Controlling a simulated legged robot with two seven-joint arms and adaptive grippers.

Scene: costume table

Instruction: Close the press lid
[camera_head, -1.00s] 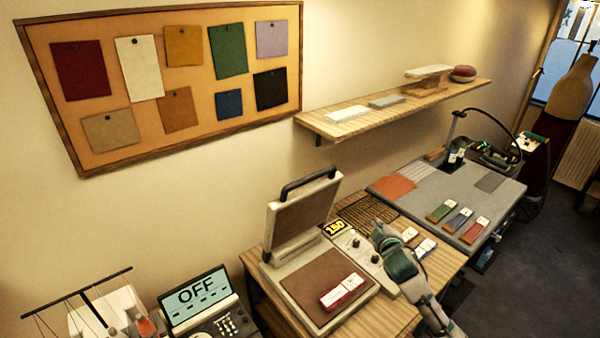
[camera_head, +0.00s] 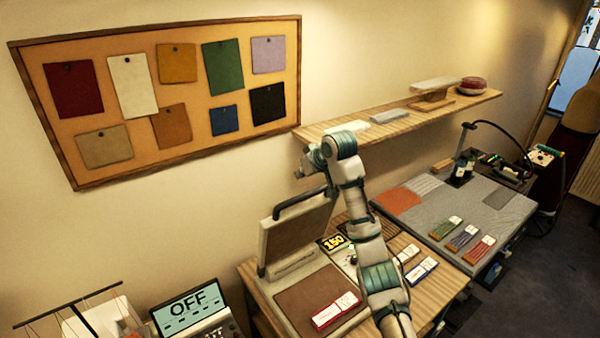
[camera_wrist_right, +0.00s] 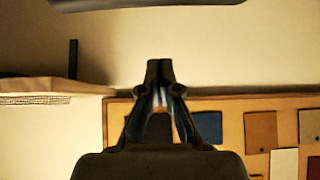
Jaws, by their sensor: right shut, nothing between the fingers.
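The press (camera_head: 325,280) stands on the wooden table with its lid (camera_head: 295,235) raised, tilted back towards the wall. The dark handle (camera_head: 300,203) is on the lid's upper edge. A red-and-white packet (camera_head: 335,310) lies on the brown lower plate. My right gripper (camera_head: 306,168) is above the handle, apart from it, with its arm rising in front of the right side of the press. In the wrist view my right gripper (camera_wrist_right: 160,68) is shut and empty. A dark bar, probably the handle (camera_wrist_right: 150,4), crosses that view's top edge. My left gripper is out of view.
A wall shelf (camera_head: 330,132) with blocks is close behind my right gripper. The pinboard (camera_head: 290,27) hangs left of it. A grey worktable (camera_head: 455,205) stands farther right.

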